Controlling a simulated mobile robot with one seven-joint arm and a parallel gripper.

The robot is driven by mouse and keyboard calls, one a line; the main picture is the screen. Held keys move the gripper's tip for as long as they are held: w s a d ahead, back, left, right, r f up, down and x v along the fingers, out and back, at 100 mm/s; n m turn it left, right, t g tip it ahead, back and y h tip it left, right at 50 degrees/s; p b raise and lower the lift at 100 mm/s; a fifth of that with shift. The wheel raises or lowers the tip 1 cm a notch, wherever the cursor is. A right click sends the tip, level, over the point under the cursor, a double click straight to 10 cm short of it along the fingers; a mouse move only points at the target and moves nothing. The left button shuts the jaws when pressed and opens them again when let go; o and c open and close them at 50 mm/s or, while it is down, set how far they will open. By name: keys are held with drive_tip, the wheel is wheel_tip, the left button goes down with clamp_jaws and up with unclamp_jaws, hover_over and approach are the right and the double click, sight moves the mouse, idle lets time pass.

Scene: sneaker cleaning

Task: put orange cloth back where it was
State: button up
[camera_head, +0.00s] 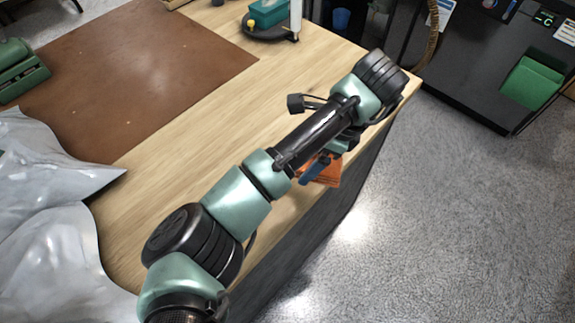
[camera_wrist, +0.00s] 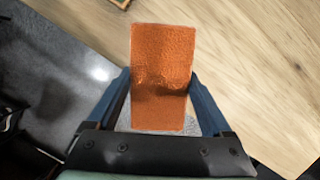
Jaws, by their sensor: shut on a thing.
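The orange cloth (camera_wrist: 163,60) is a folded rectangle between the two blue fingers of my gripper (camera_wrist: 160,100) in the wrist view. My gripper is shut on it. The cloth spans the space between the fingers and sticks out past the fingertips. In the head view, part of the orange cloth (camera_head: 325,175) shows below my arm near the table's right edge. My arm hides the rest of it. Whether the cloth touches the wooden table (camera_head: 205,115) cannot be told.
A brown mat (camera_head: 140,70) covers the table's far left. Grey plastic bags (camera_head: 50,240) lie at the near left, with a green object (camera_head: 20,70) behind. A teal box (camera_head: 268,12) stands at the back edge. A dark machine (camera_head: 480,70) stands across the floor. Bare wood lies left of my arm.

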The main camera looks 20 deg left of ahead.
drive_tip(key=w+a+r+m+t+h+b, duration=0.25)
drive_tip(key=w+a+m+b, duration=0.2)
drive_tip(key=a+m, duration=0.4)
drive_tip(key=f, duration=0.3)
drive_tip(key=d+f+m, duration=0.1)
drive_tip(key=f, duration=0.2)
drive_tip(key=f+m, duration=0.1)
drive_tip(key=f, duration=0.2)
drive_tip(key=shift+s+d+f+y+b, duration=0.1)
drive_tip(key=shift+d+f+y+b, duration=0.2)
drive_tip(key=shift+d+f+y, duration=0.1)
drive_tip(key=shift+f, duration=0.15)
drive_tip(key=o, duration=1.2)
drive_tip(key=v, duration=1.2)
drive_tip(key=shift+r, duration=0.2)
